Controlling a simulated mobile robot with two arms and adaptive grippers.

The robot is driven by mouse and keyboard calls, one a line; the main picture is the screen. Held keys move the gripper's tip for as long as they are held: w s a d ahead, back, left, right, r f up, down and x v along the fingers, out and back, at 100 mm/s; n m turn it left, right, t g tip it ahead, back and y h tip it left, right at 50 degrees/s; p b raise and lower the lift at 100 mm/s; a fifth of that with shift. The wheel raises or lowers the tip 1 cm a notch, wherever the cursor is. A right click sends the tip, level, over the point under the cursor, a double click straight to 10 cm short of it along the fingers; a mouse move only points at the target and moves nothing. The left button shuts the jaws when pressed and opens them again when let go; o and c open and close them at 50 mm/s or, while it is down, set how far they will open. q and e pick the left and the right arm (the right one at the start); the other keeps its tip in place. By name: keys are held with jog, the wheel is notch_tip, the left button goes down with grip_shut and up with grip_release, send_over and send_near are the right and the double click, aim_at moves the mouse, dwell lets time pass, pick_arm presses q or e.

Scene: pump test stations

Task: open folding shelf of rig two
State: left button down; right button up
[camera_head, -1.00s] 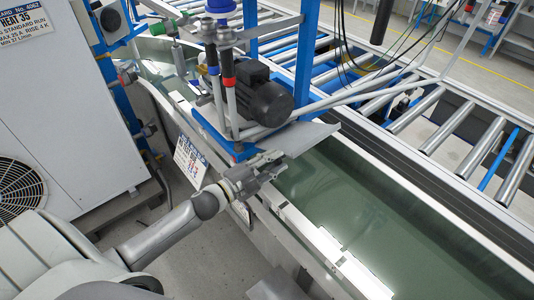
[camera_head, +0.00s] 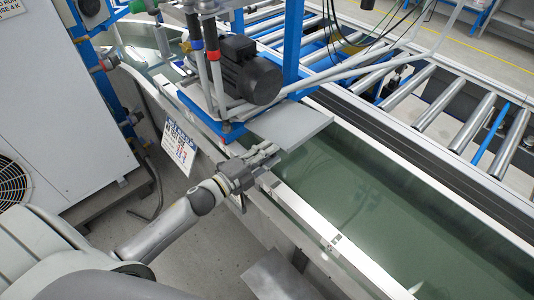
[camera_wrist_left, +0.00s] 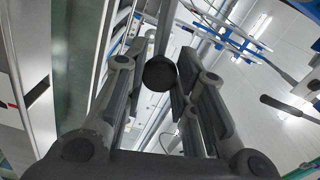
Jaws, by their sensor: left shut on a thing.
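A flat grey plate (camera_head: 290,122), which looks like the folding shelf, juts out beside the pump rig with the dark motor (camera_head: 250,72). It lies over the edge of the green-floored trough. My left gripper (camera_head: 270,154) is at the plate's near edge. In the left wrist view a dark round knob on a grey bar (camera_wrist_left: 160,74) sits between the fingers, and the gripper is shut on it. How the knob joins the plate is hidden by the fingers. My right gripper is not in view.
A sign (camera_head: 179,147) hangs on the trough's outer side, left of my gripper. A roller conveyor (camera_head: 440,105) runs behind the trough (camera_head: 370,200). A white cabinet (camera_head: 60,110) stands at the left. A grey panel (camera_head: 277,276) shows at the bottom. Grey floor is open between cabinet and trough.

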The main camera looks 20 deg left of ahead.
pick_arm(q)
jog(key=c, duration=1.2)
grip_release()
jog(key=v, duration=1.2)
jog(key=shift+a, duration=0.1)
jog(key=shift+f, duration=0.1)
